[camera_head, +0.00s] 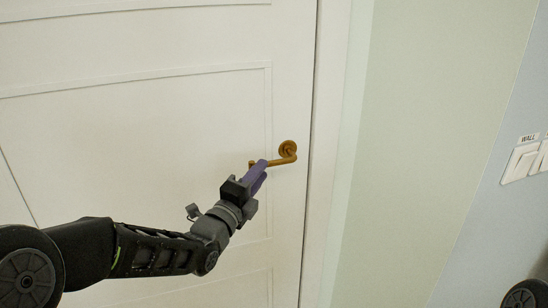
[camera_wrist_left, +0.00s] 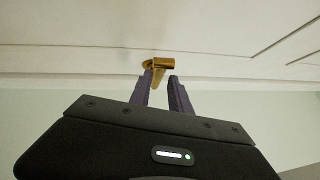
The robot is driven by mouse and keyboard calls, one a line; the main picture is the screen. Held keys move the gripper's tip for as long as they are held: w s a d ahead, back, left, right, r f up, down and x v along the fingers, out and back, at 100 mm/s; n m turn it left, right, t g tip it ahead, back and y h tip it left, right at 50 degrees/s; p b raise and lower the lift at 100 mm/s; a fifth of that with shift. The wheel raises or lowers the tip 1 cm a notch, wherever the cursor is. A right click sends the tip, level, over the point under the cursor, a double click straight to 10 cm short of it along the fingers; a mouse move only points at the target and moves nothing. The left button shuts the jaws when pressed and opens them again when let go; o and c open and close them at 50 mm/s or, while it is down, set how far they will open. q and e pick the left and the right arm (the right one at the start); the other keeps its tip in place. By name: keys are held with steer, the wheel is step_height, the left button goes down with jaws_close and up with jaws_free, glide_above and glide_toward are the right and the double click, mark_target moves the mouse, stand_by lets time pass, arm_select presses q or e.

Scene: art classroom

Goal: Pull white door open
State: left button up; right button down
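The white door (camera_head: 150,130) fills the left and middle of the head view and looks closed, with a thin dark line along its right edge. Its brass lever handle (camera_head: 287,152) sits near that edge and points left. My left gripper (camera_head: 257,173) is at the free end of the lever. In the left wrist view, its purple fingers (camera_wrist_left: 162,84) stand apart, with the brass handle (camera_wrist_left: 160,64) at their tips and part of it showing in the gap. Contact cannot be told. My right gripper is not in view.
A white door frame (camera_head: 328,150) and a pale green wall (camera_head: 430,140) stand to the right of the door. White wall switches (camera_head: 522,161) under a "WALL" label are at the far right. No loose obstacles show near the handle.

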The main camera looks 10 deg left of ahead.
mark_target(270, 162)
arm_select(q)
steer(key=p+x, duration=0.1)
steer(key=x, duration=0.6)
steer(key=shift+w+d+p, duration=0.1)
steer(key=shift+w+p, duration=0.2)
jaws_close()
stand_by(1.2)
